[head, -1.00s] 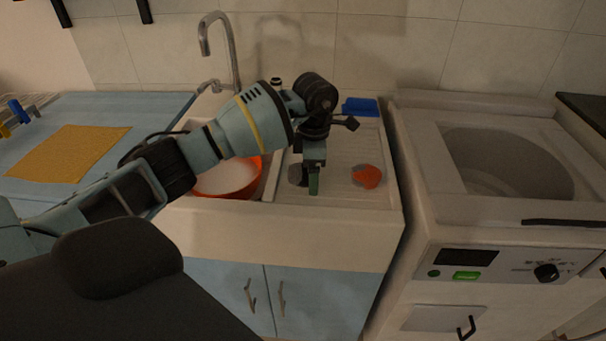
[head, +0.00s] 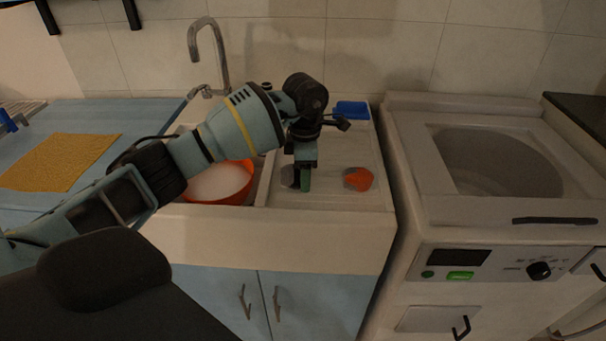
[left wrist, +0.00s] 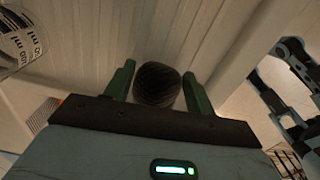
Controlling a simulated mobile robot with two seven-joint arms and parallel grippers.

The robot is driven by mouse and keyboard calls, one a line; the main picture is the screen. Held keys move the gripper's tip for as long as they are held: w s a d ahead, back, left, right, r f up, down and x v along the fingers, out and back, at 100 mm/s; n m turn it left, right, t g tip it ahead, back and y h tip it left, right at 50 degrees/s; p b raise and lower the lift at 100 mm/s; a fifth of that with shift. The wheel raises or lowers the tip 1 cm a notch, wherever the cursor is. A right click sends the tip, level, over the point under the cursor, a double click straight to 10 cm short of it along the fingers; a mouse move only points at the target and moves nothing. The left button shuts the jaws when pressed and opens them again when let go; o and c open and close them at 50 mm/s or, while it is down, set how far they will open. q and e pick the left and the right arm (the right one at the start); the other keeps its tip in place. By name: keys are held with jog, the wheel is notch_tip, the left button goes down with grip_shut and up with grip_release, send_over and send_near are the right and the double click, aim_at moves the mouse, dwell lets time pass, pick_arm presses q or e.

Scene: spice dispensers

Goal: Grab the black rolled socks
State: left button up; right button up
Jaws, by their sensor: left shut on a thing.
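The black rolled socks (left wrist: 157,84) show in the left wrist view as a dark, ribbed, round bundle. They sit between the two green fingers of my left gripper (left wrist: 158,88), which is shut on them. In the head view my left gripper (head: 300,180) points down, low over the ribbed drainboard beside the sink basin. A dark grey patch shows just left of its fingers there; I cannot tell whether it is the socks or shadow. My right gripper is in neither view now.
An orange-red bundle (head: 358,179) lies on the drainboard (head: 345,203) just right of my gripper. A blue item (head: 351,110) is at the back. An orange bowl (head: 218,182) is in the basin, under the tap (head: 221,57).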

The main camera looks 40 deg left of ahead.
pick_arm(q)
jog(key=shift+r, duration=0.55)
jog(key=shift+s+d+r, duration=0.1)
jog(key=shift+s+r, duration=0.2)
jog(key=shift+r, duration=0.6)
jog(key=s+d+r, duration=0.1)
jog(key=s+d, duration=0.4)
jog(key=s, duration=0.9)
jog(key=shift+s+d+r, duration=0.15)
jog(key=shift+s+r, duration=0.05)
